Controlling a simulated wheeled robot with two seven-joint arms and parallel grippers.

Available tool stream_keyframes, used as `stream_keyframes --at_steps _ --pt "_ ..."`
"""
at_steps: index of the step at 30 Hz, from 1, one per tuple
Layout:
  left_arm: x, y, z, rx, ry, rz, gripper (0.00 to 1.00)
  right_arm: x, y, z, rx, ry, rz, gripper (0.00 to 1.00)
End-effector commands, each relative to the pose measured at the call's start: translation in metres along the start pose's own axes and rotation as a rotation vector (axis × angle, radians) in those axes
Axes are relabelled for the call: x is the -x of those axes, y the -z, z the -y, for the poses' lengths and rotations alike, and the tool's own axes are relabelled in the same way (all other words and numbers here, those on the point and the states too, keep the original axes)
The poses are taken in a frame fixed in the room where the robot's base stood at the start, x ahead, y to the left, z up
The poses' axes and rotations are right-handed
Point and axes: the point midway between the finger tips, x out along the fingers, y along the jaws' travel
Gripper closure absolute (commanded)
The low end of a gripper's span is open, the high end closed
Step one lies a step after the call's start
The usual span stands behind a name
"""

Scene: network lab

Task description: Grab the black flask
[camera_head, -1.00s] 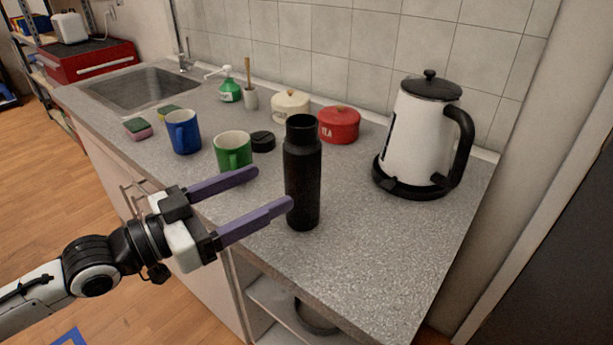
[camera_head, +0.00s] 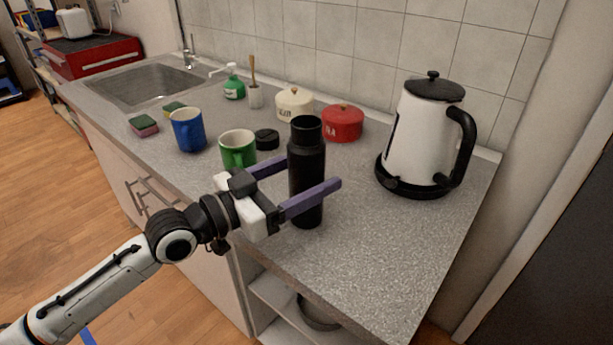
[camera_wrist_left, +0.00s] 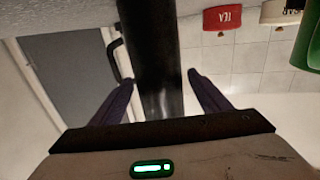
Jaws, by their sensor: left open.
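The black flask (camera_head: 307,165) stands upright and uncapped on the grey counter, near its front edge. My left gripper (camera_head: 314,172) is open, with its two purple fingers on either side of the flask's body; the nearer finger passes in front of it. In the left wrist view the flask (camera_wrist_left: 152,50) runs between the two fingers (camera_wrist_left: 160,92), with a visible gap on each side. A round black lid (camera_head: 267,138) lies on the counter behind the green mug. My right gripper does not show.
A green mug (camera_head: 238,149) and a blue mug (camera_head: 187,130) stand left of the flask. A red tin (camera_head: 343,123) and a cream tin (camera_head: 294,105) are behind it. A white kettle (camera_head: 424,135) stands to the right. The front right counter is clear.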

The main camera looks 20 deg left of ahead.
Motion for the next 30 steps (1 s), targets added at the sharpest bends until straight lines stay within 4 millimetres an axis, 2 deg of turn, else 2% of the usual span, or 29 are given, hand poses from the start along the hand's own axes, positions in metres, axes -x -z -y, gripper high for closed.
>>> stream_keyframes --at_steps 7,18,30 --pt "-0.0013 -0.0006 0.0000 -0.001 0.000 0.001 0.32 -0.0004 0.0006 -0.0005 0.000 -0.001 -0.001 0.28" --pt "-0.0010 -0.0003 0.0000 -0.001 0.000 0.001 0.93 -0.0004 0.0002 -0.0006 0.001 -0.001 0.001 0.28" --pt "-0.0012 0.0067 0.0001 -0.003 0.000 -0.008 0.93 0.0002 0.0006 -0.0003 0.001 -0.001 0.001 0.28"
